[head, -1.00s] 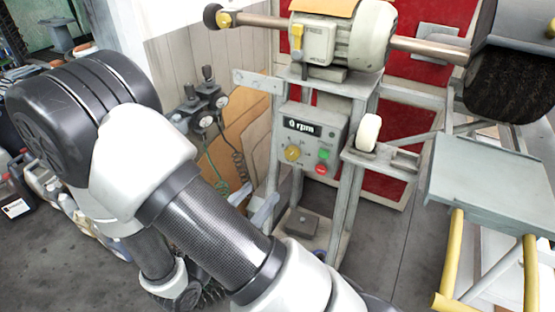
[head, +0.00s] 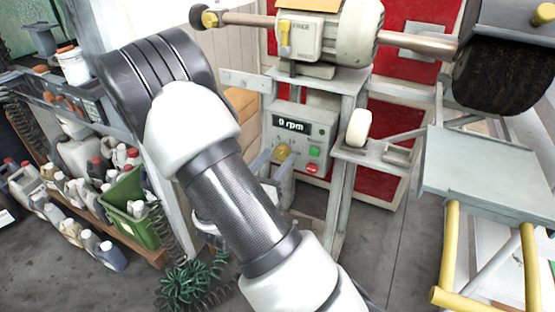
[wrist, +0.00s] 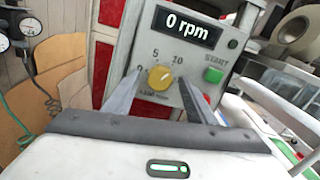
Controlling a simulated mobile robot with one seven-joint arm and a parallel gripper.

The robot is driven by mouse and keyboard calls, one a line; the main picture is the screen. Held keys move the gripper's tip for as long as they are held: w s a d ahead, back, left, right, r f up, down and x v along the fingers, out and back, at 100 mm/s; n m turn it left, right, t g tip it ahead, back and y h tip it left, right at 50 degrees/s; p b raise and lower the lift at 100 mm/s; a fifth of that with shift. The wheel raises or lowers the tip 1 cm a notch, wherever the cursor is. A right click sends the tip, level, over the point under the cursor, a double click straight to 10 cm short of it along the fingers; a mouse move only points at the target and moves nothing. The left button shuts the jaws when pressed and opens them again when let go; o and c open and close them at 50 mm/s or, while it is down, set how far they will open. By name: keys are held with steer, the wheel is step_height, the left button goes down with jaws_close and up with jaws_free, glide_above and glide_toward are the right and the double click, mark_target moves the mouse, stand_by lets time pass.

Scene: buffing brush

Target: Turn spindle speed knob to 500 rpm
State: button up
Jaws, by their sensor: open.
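The grey control box (head: 327,128) has a display (head: 291,124) reading 0 rpm, also readable in the wrist view (wrist: 187,27). Below the display is the yellow spindle speed knob (wrist: 160,77), with scale marks 0, 5 and 10 around it. In the wrist view my gripper (wrist: 160,80) is open, with one finger on each side of the knob. I cannot tell whether either finger touches it.
A green start button (wrist: 213,75) sits right of the knob, and a red button (head: 312,168) lies below it in the head view. The motor (head: 330,32) and its shaft are above the box. A grey table (head: 490,175) stands to the right.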

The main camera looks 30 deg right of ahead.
steer(key=shift+w+d, duration=0.35)
steer(key=shift+d, duration=0.1)
steer(key=c, duration=1)
steer(key=shift+c, duration=0.2)
